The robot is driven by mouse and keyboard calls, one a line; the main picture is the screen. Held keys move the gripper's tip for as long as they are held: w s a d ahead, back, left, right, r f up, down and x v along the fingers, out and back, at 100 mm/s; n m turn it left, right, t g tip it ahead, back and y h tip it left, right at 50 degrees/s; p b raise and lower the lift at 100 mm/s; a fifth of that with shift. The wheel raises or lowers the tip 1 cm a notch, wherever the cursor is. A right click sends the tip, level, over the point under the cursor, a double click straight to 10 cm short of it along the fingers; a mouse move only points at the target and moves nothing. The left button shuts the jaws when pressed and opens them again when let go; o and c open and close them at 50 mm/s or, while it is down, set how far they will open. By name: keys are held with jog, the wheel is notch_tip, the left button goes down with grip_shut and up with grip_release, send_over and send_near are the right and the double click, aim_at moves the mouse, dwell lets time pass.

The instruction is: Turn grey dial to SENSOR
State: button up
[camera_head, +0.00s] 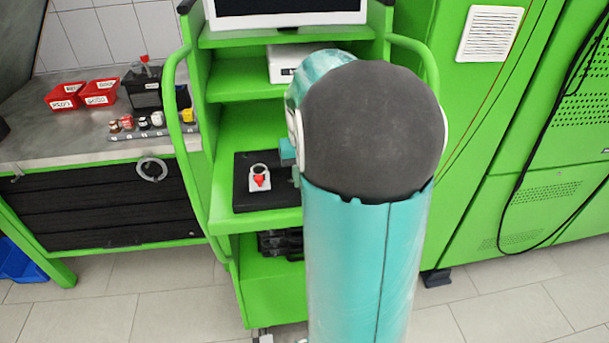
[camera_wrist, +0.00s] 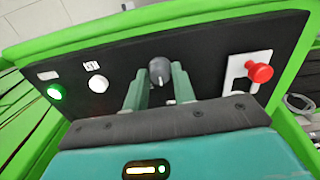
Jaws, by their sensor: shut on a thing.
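The grey dial (camera_wrist: 159,69) sits on a black control panel (camera_wrist: 215,60) in the wrist view. A small pale mark shows on the dial's near side. No SENSOR label can be read. My gripper (camera_wrist: 158,82) has its two teal fingers on either side of the dial and is shut on it. In the head view the dial is hidden behind my arm, and only a teal bit of my gripper shows beside the black panel (camera_head: 243,196).
Green cart walls rise around the shelf. A workbench (camera_head: 60,130) with red bins (camera_head: 100,92) stands at the left, green cabinets (camera_head: 545,200) at the right.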

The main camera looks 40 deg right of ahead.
jog(key=m, duration=0.3)
jog(key=shift+w+r+m, duration=0.1)
jog(key=shift+m, duration=2.1)
jog(key=o, duration=1)
notch_tip(320, 180, up, 14)
jog(key=shift+a, duration=0.1)
